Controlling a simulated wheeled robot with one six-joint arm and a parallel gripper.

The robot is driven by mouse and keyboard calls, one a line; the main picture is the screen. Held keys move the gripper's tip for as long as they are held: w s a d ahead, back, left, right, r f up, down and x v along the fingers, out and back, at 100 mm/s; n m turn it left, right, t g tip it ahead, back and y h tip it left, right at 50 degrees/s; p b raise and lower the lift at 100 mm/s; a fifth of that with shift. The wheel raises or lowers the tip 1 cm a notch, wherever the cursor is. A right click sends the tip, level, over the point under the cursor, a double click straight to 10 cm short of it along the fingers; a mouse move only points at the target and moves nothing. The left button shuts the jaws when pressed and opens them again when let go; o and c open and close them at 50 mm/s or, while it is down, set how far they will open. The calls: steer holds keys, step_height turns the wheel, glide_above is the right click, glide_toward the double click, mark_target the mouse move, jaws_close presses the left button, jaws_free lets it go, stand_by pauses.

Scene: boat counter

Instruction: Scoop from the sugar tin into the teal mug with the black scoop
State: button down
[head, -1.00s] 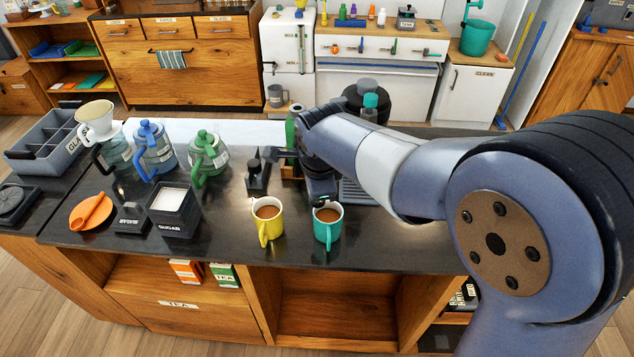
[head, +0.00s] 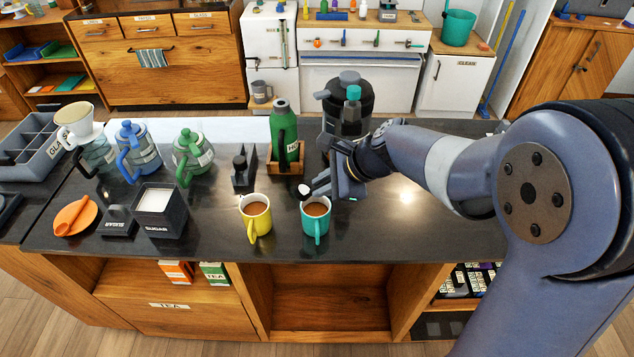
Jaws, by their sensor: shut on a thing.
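The teal mug (head: 317,225) stands on the dark counter with brown liquid inside. The sugar tin (head: 160,216), a black square box labelled SUGAR, is open and full of white sugar at the left. My gripper (head: 336,189) is just behind and right of the teal mug, shut on the black scoop (head: 301,196). The scoop's bowl carries a white heap of sugar and is above the mug's back left rim. The scoop's handle is mostly hidden by my gripper. I cannot tell whether the bowl touches the rim.
A yellow mug (head: 257,220) with brown liquid stands left of the teal mug. Behind are a black holder (head: 243,177), a green bottle (head: 286,135) in a wooden tray and a dark grinder (head: 348,100). An orange dish (head: 75,217) is far left. The counter's right is clear.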

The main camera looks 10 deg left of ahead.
steer(key=shift+d+f+b, duration=0.2)
steer(key=shift+f+b, duration=0.15)
steer(key=shift+b, duration=0.2)
steer(key=shift+w+d+f+y+b, duration=0.2)
steer(key=shift+d+y+b, duration=0.15)
steer(key=shift+y+b, duration=0.7)
steer(key=shift+d+f+b, duration=0.1)
steer(key=shift+d+b, duration=0.05)
steer(key=shift+b, duration=0.55)
steer(key=w+d+f+m+y+b, duration=0.1)
steer(key=d+f+m+y+b, duration=0.2)
steer(key=y+b, duration=0.9)
steer(key=shift+d+f+m+g+b, duration=0.3)
steer(key=shift+d+f+g+b, duration=0.15)
steer(key=shift+f+b, duration=1.7)
steer(key=shift+w+d+r, duration=0.1)
steer(key=shift+r, duration=0.2)
